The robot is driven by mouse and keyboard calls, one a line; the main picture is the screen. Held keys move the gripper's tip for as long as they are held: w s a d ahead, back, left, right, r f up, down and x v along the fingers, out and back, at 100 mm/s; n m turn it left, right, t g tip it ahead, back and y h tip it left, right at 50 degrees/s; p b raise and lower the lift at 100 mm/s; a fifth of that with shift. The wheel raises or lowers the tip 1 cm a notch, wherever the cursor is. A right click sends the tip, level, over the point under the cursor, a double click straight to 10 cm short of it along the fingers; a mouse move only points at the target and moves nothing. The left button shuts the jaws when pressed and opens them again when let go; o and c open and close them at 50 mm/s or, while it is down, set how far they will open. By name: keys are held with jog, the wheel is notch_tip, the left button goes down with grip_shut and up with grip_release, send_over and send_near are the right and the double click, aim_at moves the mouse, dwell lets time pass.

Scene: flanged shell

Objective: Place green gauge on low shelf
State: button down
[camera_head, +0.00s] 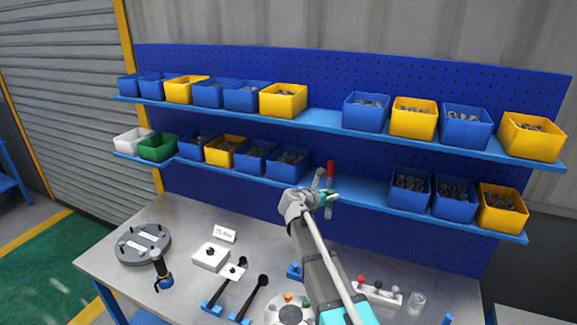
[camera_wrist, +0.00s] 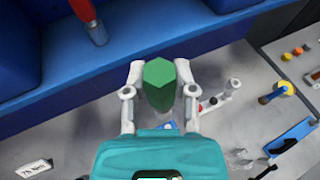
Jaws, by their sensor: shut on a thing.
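The green gauge (camera_wrist: 159,82) is between the two pale fingers of my gripper (camera_wrist: 160,92) in the wrist view, its faceted green top facing the camera. In the head view only a little of the green gauge (camera_head: 331,197) shows beside my gripper (camera_head: 325,199). The gripper is shut on it. The low shelf (camera_head: 357,187) is the lower blue ledge on the pegboard; in the wrist view the low shelf (camera_wrist: 165,40) lies just beyond the gauge. The gauge appears just in front of the shelf's edge; its height relative to the shelf is unclear.
A red gauge (camera_head: 330,170) stands on the low shelf near my gripper; its red body also shows in the wrist view (camera_wrist: 84,10). Blue bins (camera_head: 289,163) (camera_head: 409,188) flank the free stretch of shelf. The workbench (camera_head: 180,215) below holds several tools and parts.

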jog(key=shift+w+a+r+p, duration=0.2)
jog(key=shift+w+r+p, duration=0.1)
jog(key=shift+r, duration=0.2)
jog(key=shift+w+a+r+p, duration=0.15)
jog(key=shift+a+r+p, duration=0.05)
jog(key=shift+r+p, duration=0.2)
jog(key=shift+w+a+r+p, duration=0.2)
jog(key=shift+w+r+p, duration=0.05)
jog(key=shift+r, duration=0.3)
jog(key=w+d, duration=0.8)
jog(key=w, duration=0.2)
jog(key=shift+w+d, duration=0.15)
jog(key=shift+d, duration=0.25)
jog(key=shift+b+x, duration=0.8)
jog(key=shift+x, duration=1.55)
jog(key=shift+f, duration=0.1)
